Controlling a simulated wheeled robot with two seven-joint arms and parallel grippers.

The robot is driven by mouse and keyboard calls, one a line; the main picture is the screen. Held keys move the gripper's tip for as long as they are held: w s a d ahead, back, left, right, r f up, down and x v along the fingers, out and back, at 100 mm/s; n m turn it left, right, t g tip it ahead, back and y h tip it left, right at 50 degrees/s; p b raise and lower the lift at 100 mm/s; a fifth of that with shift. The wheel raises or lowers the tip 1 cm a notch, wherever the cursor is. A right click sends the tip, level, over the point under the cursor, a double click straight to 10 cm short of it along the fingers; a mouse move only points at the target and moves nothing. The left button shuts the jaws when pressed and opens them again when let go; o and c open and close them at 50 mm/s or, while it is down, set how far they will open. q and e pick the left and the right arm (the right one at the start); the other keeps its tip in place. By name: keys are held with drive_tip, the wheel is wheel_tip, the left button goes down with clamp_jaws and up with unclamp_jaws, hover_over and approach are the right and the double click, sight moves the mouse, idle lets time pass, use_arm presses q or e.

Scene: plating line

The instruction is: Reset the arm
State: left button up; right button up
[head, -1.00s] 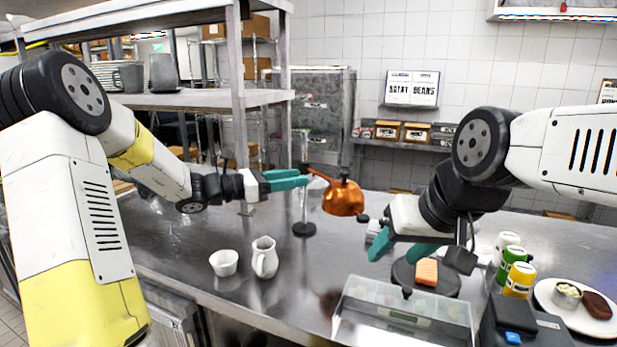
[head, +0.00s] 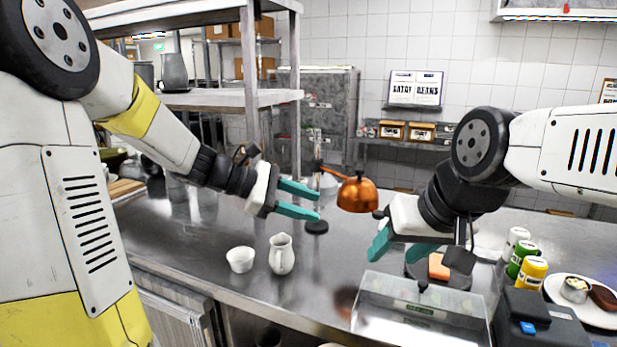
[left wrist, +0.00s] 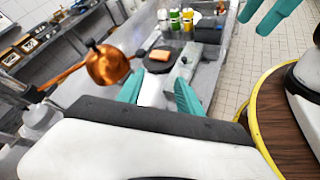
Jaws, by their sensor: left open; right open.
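My left gripper (head: 299,201) is open and empty above the steel counter, left of a copper kettle (head: 357,194). Its teal fingers also show in the left wrist view (left wrist: 160,97).
A white bowl (head: 240,259) and a white pitcher (head: 281,254) stand near the counter's front edge. A clear-lidded box (head: 420,312), several capped jars (head: 524,261) and a white plate (head: 556,290) with food are on the right. A shelf (head: 215,98) stands at the left.

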use_arm(q)
drive_tip(key=s+a+m+t+y, duration=0.2)
drive_tip(key=s+a+m+y, duration=0.3)
drive_tip(key=s+a+m, duration=0.2)
drive_tip(key=s+a+m+t+y, duration=0.1)
drive_tip(key=s+a+m+y, duration=0.4)
drive_tip(key=s+m, duration=0.3)
drive_tip(key=s+a, duration=0.1)
drive_tip(key=s, duration=0.1)
drive_tip(key=shift+s+a+t+y, duration=0.3)
drive_tip(key=shift+s+a+t, duration=0.05)
drive_tip(key=shift+s+t, duration=0.05)
drive_tip(key=shift+r, duration=0.1)
idle(0.6)
